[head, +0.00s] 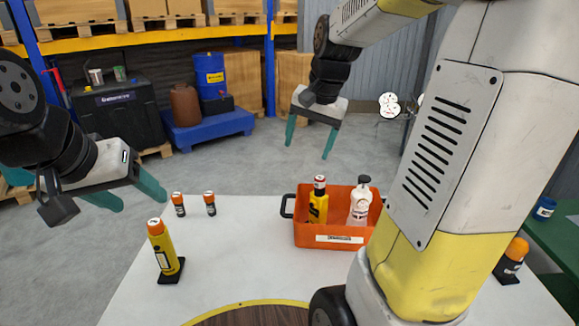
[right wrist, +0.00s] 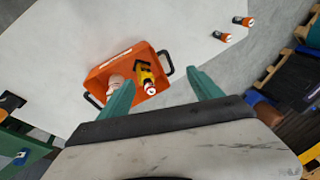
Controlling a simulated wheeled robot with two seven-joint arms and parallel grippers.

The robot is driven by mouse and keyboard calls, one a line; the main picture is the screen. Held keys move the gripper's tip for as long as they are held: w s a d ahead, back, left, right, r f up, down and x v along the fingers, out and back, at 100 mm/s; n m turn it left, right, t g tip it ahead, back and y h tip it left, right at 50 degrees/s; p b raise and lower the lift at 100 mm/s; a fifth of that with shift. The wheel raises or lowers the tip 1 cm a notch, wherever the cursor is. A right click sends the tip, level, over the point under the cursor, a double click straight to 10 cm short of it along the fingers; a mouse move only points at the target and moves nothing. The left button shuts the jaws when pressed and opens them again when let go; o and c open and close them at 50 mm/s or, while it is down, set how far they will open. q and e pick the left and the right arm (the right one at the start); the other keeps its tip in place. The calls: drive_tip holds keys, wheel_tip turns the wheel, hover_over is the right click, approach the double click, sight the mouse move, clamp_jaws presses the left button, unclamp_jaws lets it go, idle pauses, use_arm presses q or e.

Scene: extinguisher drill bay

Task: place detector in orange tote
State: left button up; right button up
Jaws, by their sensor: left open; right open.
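The orange tote (head: 337,240) stands on the white table, with black handles. In it stand a yellow-and-black item with a red-and-white top (head: 318,203) and a white bottle (head: 360,203). The right wrist view also shows the tote (right wrist: 110,65), the yellow item (right wrist: 147,75) and the bottle (right wrist: 114,83). A yellow canister with an orange cap (head: 163,250) stands on a black base at the left of the table. I cannot tell which item is the detector. My right gripper (head: 309,143) is open and empty, above and beyond the tote. My left gripper (head: 140,203) is open and empty, above the table's left side.
Two small orange-and-black items (head: 178,205) (head: 210,203) stand near the table's back left. A dark item with an orange cap (head: 512,258) stands at the right. A dark round brown surface with a yellow rim (head: 250,314) is at the front. The table between canister and tote is clear.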

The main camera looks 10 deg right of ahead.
drive_tip(key=s+a+n+t, duration=0.1)
drive_tip(key=s+a+n, duration=0.1)
drive_tip(key=s, duration=0.3)
drive_tip(key=s+a+r+n+t, duration=0.1)
drive_tip(key=s+a+n, duration=0.1)
drive_tip(key=s, duration=0.3)
drive_tip(key=s+a+n+y, duration=0.1)
drive_tip(key=s+a+n, duration=0.1)
drive_tip(key=s, duration=0.3)
drive_tip(key=shift+s+r+n+t, duration=0.25)
drive_tip(key=shift+r+n+t, duration=0.15)
